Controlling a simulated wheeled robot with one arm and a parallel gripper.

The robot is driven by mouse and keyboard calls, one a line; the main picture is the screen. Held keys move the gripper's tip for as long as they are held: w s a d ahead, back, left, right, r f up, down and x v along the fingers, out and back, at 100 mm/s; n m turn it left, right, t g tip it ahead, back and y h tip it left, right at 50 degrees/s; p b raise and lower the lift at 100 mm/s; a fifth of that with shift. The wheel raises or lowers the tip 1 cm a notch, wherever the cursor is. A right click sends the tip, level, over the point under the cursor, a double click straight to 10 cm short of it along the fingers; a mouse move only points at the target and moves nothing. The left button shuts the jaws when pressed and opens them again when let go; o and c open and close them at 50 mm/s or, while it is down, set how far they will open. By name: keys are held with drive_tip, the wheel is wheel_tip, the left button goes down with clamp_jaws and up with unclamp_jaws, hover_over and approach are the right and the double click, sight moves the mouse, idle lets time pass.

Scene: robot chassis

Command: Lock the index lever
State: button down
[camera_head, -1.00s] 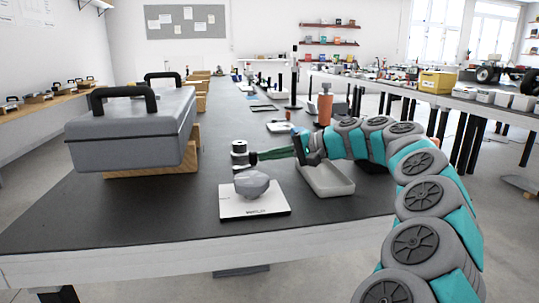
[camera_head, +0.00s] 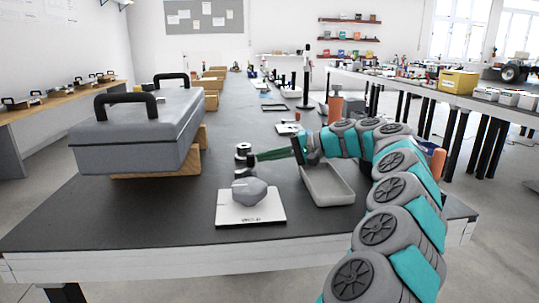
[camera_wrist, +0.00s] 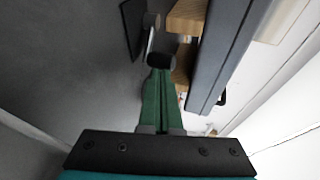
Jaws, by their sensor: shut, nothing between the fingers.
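A small grey metal piece with a round dark-topped knob (camera_head: 243,150) stands on the bench behind the white plate. It may be the index lever, but I cannot tell its setting. My gripper (camera_head: 259,156) has long green fingers, shut and empty, pointing left with the tips at this piece. In the wrist view the shut fingers (camera_wrist: 161,75) end at a dark round knob (camera_wrist: 161,60), touching or nearly touching it. The fingers partly hide what lies below the knob.
A large grey case (camera_head: 140,135) with black handles rests on wooden blocks (camera_head: 187,160) at the left. A grey faceted lump (camera_head: 249,190) sits on a white plate (camera_head: 252,214) in front. A shallow grey tray (camera_head: 328,187) lies under my arm. The bench's front left is clear.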

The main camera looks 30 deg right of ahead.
drive_tip(key=shift+w+a+r+p, duration=0.1)
drive_tip(key=shift+w+p, duration=0.3)
drive_tip(key=shift+w, duration=0.5)
drive_tip(key=shift+w+a, duration=0.25)
drive_tip(key=shift+w, duration=0.4)
drive_tip(key=shift+s+d, duration=0.1)
idle(0.4)
drive_tip(key=v, duration=0.7)
drive_tip(key=shift+d, duration=0.1)
drive_tip(key=shift+s+d, duration=0.1)
drive_tip(key=shift+s, duration=0.1)
